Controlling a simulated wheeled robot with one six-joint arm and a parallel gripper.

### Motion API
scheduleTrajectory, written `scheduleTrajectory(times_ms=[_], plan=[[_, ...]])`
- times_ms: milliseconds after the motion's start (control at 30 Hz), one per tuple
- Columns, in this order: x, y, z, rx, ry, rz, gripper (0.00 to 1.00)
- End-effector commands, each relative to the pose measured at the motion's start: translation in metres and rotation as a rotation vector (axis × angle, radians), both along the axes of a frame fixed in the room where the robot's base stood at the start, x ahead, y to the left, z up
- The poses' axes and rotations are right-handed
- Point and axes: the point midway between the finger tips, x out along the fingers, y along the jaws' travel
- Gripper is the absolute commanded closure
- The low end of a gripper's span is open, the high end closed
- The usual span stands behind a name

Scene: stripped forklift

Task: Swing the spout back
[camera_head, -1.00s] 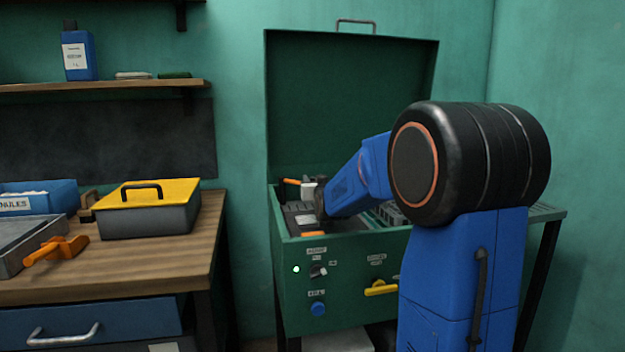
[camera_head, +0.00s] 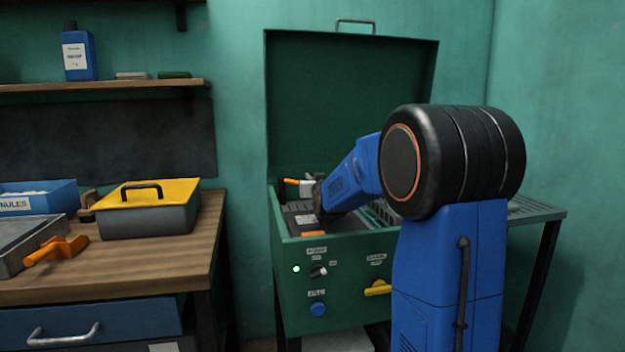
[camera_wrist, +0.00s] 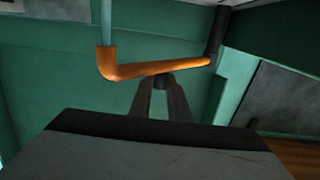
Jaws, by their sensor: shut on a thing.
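The orange spout (camera_wrist: 150,69) crosses the upper part of the wrist view, with a bent end at the left and a dark upright pipe (camera_wrist: 216,38) at its right end. In the head view a short orange piece of the spout (camera_head: 291,181) shows inside the green open-lidded cabinet (camera_head: 290,285). My wrist hides the grip point there.
The raised lid (camera_head: 350,100) stands behind my arm. A yellow handle (camera_head: 378,288) and a blue button (camera_head: 318,309) are on the cabinet front. A wooden bench (camera_head: 170,255) at left carries a yellow-lidded box (camera_head: 150,215).

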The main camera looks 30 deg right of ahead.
Motion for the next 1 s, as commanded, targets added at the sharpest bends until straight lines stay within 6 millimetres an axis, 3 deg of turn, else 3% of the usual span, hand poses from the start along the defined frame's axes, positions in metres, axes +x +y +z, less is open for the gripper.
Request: scheduleTrajectory(times_ms=[367, 1000], plan=[[0.012, -0.02, -0.001, 0.0, 0.001, -0.002, 1.0], [0.068, -0.064, -0.001, 0.0, 0.0, -0.001, 1.0]])
